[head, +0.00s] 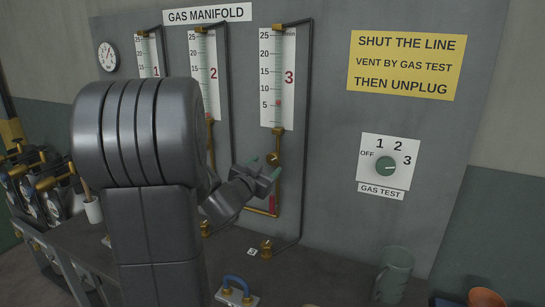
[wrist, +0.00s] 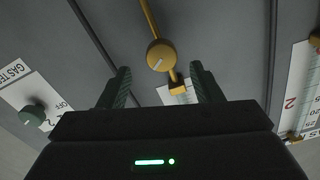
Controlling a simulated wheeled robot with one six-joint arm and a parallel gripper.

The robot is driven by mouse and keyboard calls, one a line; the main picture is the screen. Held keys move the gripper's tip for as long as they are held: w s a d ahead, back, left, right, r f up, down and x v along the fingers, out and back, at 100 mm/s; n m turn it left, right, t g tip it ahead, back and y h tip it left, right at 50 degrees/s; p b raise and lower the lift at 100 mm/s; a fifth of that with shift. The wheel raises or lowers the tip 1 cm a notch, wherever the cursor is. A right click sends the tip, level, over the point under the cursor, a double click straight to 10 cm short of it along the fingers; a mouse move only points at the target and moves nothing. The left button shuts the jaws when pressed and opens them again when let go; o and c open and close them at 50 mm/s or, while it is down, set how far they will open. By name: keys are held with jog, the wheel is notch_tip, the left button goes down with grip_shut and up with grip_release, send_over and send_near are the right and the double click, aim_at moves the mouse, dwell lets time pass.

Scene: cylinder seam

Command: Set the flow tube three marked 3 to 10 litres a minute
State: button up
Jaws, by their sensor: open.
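Flow tube three (head: 277,82) is a white scale panel with a red 3, mounted on the grey wall panel. Its small red float (head: 278,103) sits close to the 5 mark. Below it is a brass valve knob (head: 272,158) with a pale pointer line; it also shows in the wrist view (wrist: 159,55). My gripper (head: 262,168) is open and empty, in front of the pipe below tube three. In the wrist view my gripper (wrist: 160,72) has its fingers on either side of the knob's line, apart from it. The picture there is upside down.
Tubes two (head: 205,75) and one (head: 149,55) stand to the left. A gas test dial (head: 385,166) on the right points toward 3. A red-handled valve (head: 272,205) is below my gripper. A mug (head: 394,275) and a blue-handled item (head: 237,290) stand on the bench.

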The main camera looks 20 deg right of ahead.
aim_at(272, 160)
jog(key=p+x, duration=0.1)
jog(key=x, duration=0.6)
jog(key=shift+a+r, duration=0.1)
jog(key=shift+a, duration=0.05)
jog(key=shift+c, duration=0.5)
jog(key=c, duration=0.9)
jog(key=m+b, duration=0.3)
jog(key=shift+f, duration=0.2)
jog(key=shift+m+b, duration=0.85)
jog(key=shift+m, duration=0.55)
jog(key=shift+r, duration=0.1)
